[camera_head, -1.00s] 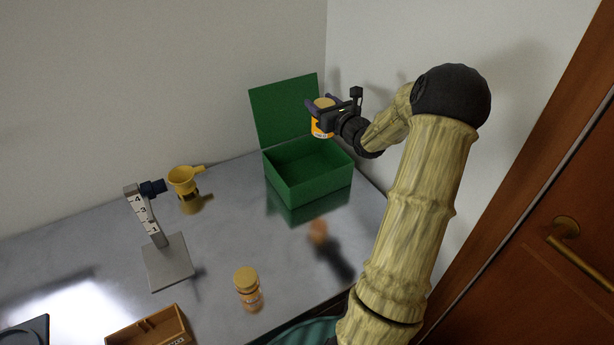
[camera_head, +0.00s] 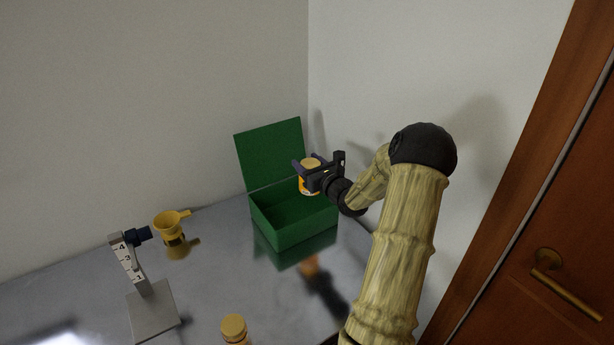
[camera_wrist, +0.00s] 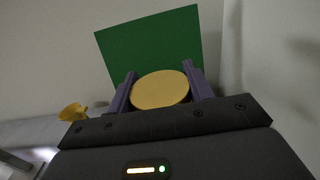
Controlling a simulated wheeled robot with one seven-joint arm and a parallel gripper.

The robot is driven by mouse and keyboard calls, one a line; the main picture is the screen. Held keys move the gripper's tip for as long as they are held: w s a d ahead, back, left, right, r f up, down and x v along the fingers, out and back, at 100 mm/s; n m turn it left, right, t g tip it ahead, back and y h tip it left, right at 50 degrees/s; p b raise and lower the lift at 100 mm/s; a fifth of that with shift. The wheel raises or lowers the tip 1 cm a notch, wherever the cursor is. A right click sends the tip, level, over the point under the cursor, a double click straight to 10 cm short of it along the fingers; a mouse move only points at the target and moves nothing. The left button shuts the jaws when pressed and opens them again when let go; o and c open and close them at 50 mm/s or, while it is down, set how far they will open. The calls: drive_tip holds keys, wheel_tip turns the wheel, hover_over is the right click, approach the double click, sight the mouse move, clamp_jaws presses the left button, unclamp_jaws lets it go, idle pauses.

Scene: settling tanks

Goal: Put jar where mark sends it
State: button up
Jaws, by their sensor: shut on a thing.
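My gripper (camera_head: 311,171) is shut on an orange jar (camera_head: 309,186) with a tan lid and a pale label. It holds the jar upright above the open green box (camera_head: 292,229), whose lid (camera_head: 270,155) stands raised at the back. In the wrist view the jar's round lid (camera_wrist: 160,89) sits between the two purple fingers, with the green lid (camera_wrist: 150,45) behind. A second jar (camera_head: 234,328) with a yellow-tan lid stands on the table at the bottom edge, partly cut off. No mark can be made out on the held jar.
A stand (camera_head: 151,309) with a numbered upright and dark clamp is on the left. A yellow funnel (camera_head: 171,225) is beside it. The grey table (camera_head: 215,270) is clear between stand and box. Walls close in behind and right; a brown door (camera_head: 560,230) is at the right.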

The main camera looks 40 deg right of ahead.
drive_tip(key=shift+w, duration=0.15)
wheel_tip(320, 180, down, 4)
drive_tip(key=shift+d+r+p, duration=0.1)
drive_tip(key=shift+r+p, duration=0.05)
drive_tip(key=shift+p, duration=0.25)
drive_tip(key=shift+s+d, duration=0.15)
drive_tip(key=shift+s, duration=0.15)
drive_tip(key=shift+a, duration=0.2)
drive_tip(key=shift+w+f+b, duration=0.1)
drive_tip(key=shift+f+b, duration=0.25)
drive_tip(key=shift+f, duration=0.2)
drive_tip(key=shift+a, duration=0.1)
